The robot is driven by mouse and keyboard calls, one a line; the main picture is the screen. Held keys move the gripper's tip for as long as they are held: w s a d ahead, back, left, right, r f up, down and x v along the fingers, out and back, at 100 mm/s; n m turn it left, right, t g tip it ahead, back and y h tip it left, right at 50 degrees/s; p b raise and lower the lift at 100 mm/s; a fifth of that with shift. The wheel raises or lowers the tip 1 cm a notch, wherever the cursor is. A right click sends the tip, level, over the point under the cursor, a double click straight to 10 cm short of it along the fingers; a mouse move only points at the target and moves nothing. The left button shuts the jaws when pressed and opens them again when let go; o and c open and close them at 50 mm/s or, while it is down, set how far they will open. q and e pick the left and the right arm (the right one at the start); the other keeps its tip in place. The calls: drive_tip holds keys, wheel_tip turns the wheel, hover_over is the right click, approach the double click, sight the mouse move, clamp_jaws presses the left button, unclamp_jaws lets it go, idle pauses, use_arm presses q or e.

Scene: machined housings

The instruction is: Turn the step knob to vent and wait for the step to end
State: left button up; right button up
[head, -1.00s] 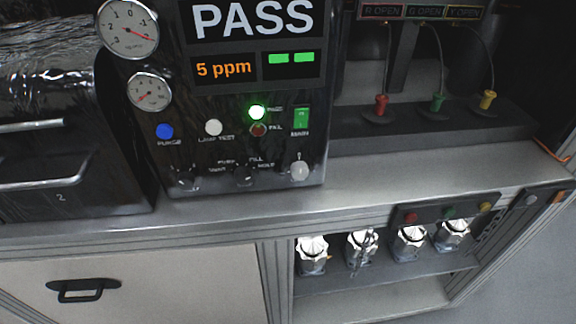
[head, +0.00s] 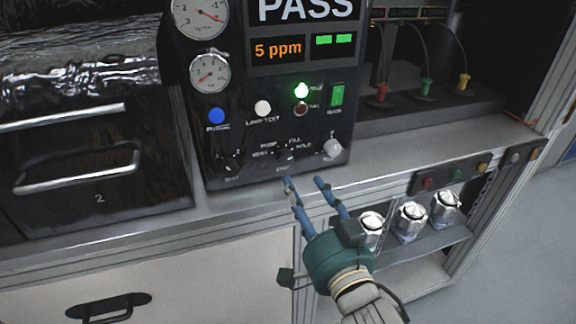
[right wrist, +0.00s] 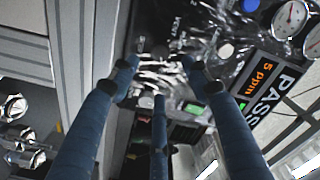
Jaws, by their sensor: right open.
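The step knob (head: 285,157) is a small dark knob low on the black test panel (head: 215,145), with the labels PUMP, FILL, VENT and HOLD around it. Its pointer is too small to read for certain. The display (head: 303,48) shows PASS, 5 ppm and two green bars, and the upper green lamp (head: 301,90) is lit. My right gripper (head: 304,182) is open and empty, its blue fingers just below and in front of the knob, apart from it. In the right wrist view the fingers (right wrist: 158,63) spread before the glossy panel. My left gripper is not in view.
Another dark knob (head: 230,166) and a pale knob (head: 333,149) flank the step knob closely. Above are a blue button (head: 216,115), a white button (head: 263,107) and a green main switch (head: 337,95). Metal housings (head: 411,214) stand on the lower shelf right of my gripper.

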sight(285, 161)
drive_tip(key=p+x, duration=0.2)
drive_tip(key=x, duration=0.7)
drive_tip(key=shift+s+a, duration=0.1)
drive_tip(key=shift+w+a, duration=0.2)
drive_tip(key=shift+w, duration=0.35)
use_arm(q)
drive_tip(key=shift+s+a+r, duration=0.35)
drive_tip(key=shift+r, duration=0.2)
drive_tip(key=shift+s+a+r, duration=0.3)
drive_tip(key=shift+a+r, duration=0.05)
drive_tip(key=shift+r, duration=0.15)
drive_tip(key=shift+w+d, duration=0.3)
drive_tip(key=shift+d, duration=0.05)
use_arm(e)
drive_tip(key=shift+f, duration=0.1)
drive_tip(key=c, duration=1.1)
